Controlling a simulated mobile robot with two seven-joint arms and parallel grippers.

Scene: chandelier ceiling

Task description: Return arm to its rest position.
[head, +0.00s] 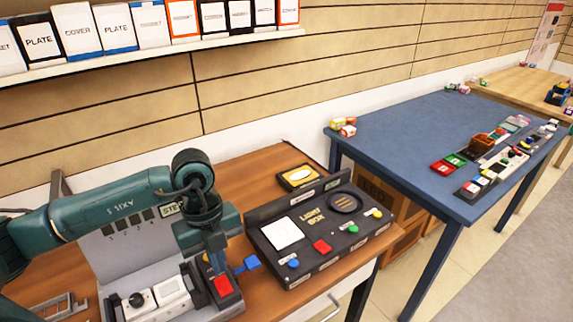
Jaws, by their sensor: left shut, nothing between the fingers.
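My left arm (110,208) is dark green and reaches in from the left over the wooden table. Its gripper (217,268) points down and is shut, with nothing held. A blue piece (248,263) sticks out beside the fingers. The arm hides part of the upright grey board behind it, which shows the numbers. My right gripper does not show.
A black light box (320,229) with coloured buttons stands right of the gripper. A shelf of labelled boxes (118,27) runs along the wall. A blue table (400,140) with small items stands farther right, with open floor beyond.

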